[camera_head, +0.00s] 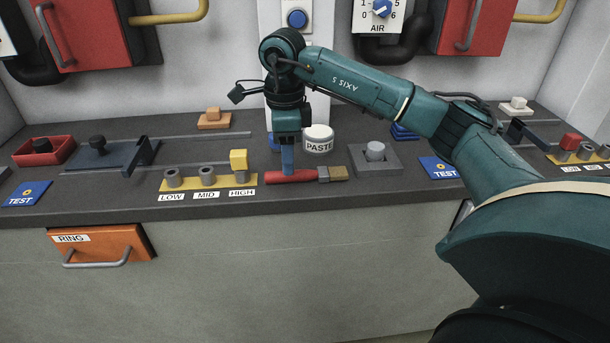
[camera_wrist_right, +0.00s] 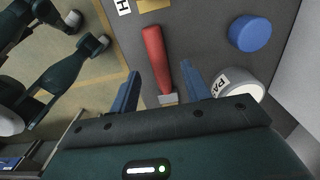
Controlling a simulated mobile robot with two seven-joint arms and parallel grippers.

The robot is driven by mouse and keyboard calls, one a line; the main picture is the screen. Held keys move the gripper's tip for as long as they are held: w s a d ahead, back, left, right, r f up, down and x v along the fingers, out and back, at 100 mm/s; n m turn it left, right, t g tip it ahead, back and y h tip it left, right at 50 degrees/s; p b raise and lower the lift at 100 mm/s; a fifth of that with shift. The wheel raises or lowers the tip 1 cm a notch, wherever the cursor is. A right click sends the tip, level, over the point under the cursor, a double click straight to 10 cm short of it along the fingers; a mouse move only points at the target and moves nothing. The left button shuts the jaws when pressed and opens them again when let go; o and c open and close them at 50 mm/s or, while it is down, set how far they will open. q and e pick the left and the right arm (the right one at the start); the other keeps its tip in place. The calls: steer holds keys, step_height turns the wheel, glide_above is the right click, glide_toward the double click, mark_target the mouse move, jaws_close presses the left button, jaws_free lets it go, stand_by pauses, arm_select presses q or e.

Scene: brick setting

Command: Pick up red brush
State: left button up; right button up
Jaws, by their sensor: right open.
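The red brush (camera_head: 291,177) lies on the dark counter in the head view. Its red handle points left, and its metal ferrule and tan bristles point right. In the right wrist view the red handle (camera_wrist_right: 154,52) and ferrule show between the finger lines, and the bristle end is hidden by the gripper body. My right gripper (camera_head: 287,162) points down over the handle, close to it. Its two blue fingers (camera_wrist_right: 160,72) are apart, one on each side of the brush, and nothing is clamped. Whether they touch the handle cannot be told. My left gripper is not seen.
A white PASTE jar (camera_head: 318,140) stands just behind the brush, with a blue round object (camera_wrist_right: 250,34) beside it. A yellow LOW/MID/HIGH rack (camera_head: 208,184) is close on the left. A grey block with a knob (camera_head: 375,164) is on the right. The counter's front edge is near.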

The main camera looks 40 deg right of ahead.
step_height(320, 180, down, 4)
steer(key=shift+a+r, duration=0.1)
steer(key=shift+a, duration=0.05)
jaws_close()
stand_by(0.5)
